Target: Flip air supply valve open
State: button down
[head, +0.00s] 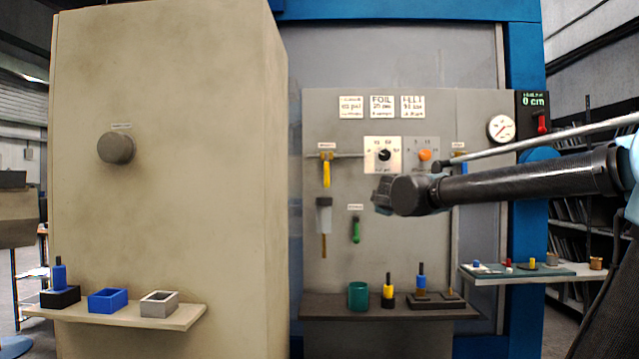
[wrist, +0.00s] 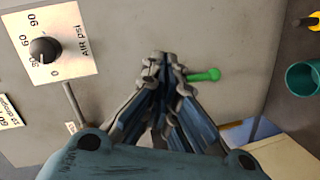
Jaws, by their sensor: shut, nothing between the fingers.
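A yellow lever (head: 326,172) hangs down from a thin horizontal pipe (head: 345,155) on the grey panel, left of the black-knob dial. The small label above it is too small to read. The pipe also shows in the wrist view (wrist: 76,105); the yellow lever is not seen there. My gripper (head: 384,195) is in front of the panel, right of the yellow lever and apart from it. In the wrist view my gripper (wrist: 167,75) is shut and empty, its fingertips overlapping the view beside a green handle (wrist: 203,75).
The black-knob dial (wrist: 45,50) reads "AIR psi". An orange-knob dial (head: 425,155) and a gauge (head: 501,128) are further right. A clear-bodied part (head: 324,215) hangs below the yellow lever. A shelf (head: 335,310) below holds a teal cup (head: 358,296) and dies. A beige cabinet (head: 160,200) stands left.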

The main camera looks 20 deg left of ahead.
aim_at(327, 175)
jog(key=s+a+r+n+y, duration=0.1)
jog(key=a+r+n+y, duration=0.2)
jog(key=a, duration=0.8)
jog(key=s+a+r+n+y, duration=0.2)
jog(key=a+r+n+y, duration=0.2)
jog(key=a, duration=0.8)
notch_tip(327, 175, up, 2)
jog(key=shift+r+n+y, duration=0.1)
jog(key=shift+n+y, duration=0.2)
jog(key=shift+n, duration=0.6)
jog(key=shift+w+a, duration=0.25)
jog(key=shift+w, duration=1.3)
jog(key=shift+w+a, duration=0.25)
jog(key=shift+w, duration=1.25)
jog(key=shift+w+a, duration=0.25)
jog(key=shift+w, duration=1.3)
jog(key=shift+a, duration=0.1)
